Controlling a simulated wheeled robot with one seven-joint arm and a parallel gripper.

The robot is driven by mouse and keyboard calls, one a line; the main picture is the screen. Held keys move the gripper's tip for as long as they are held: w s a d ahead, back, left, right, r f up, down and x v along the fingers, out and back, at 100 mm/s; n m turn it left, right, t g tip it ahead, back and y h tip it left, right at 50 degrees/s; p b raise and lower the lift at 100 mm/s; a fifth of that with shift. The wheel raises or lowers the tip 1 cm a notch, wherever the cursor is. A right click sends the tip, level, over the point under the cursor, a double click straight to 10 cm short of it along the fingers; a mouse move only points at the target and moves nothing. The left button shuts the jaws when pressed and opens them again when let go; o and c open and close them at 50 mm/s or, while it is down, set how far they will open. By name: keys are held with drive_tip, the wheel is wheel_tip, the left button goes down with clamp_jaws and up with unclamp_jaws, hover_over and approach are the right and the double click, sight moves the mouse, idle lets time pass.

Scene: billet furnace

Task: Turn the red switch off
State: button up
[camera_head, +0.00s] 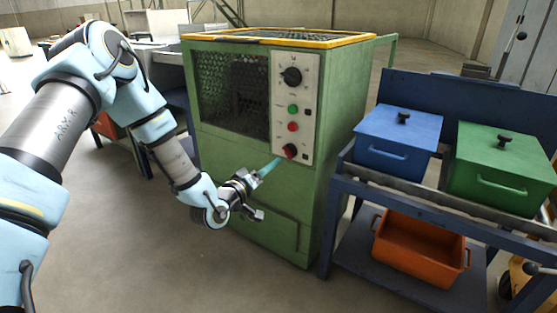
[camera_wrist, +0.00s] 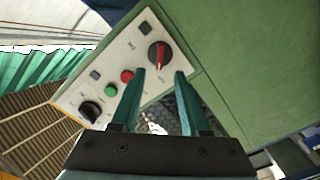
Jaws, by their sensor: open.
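The red switch (camera_head: 290,151) is a rotary knob low on the white control panel (camera_head: 285,62) of the green furnace cabinet (camera_head: 350,110). In the wrist view the switch (camera_wrist: 159,55) shows a red handle on a dark round base, just past the fingertips and roughly between them. My gripper (camera_head: 275,163) has teal fingers and is close in front of the switch, pointing up and right. In the wrist view my gripper (camera_wrist: 160,72) is open, with nothing between its fingers. I cannot tell whether a fingertip touches the switch.
Above the switch are a red button (camera_head: 293,127), a green button (camera_head: 293,108) and a black knob (camera_head: 292,76). To the right, a blue rack holds a blue box (camera_head: 398,140), a green box (camera_head: 503,165) and an orange bin (camera_head: 420,252). Floor left of the cabinet is clear.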

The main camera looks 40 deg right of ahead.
drive_tip(key=shift+v, duration=1.2)
drive_tip(key=w+a+t+y, duration=0.1)
drive_tip(key=w+a+y, duration=0.45)
drive_tip(key=a, duration=0.45)
drive_tip(key=w+a+t+y, duration=0.1)
drive_tip(key=w+a+y, duration=0.5)
drive_tip(key=a, duration=0.4)
drive_tip(key=s+a+r+n+g+y, duration=0.1)
drive_tip(key=a+r+y, duration=0.15)
drive_tip(key=a, duration=0.75)
drive_tip(key=s+a+r+n+g+y, duration=0.1)
drive_tip(key=a+r+y, duration=0.15)
drive_tip(key=a, duration=0.85)
drive_tip(key=s+a+r+n+g, duration=0.3)
drive_tip(key=s+a+r, duration=0.1)
drive_tip(key=s+a, duration=0.5)
wheel_tip(320, 180, up, 25)
drive_tip(key=d+p, duration=0.1)
drive_tip(key=p, duration=2.4)
drive_tip(key=shift+d+y, duration=0.3)
drive_tip(key=shift+y, duration=0.05)
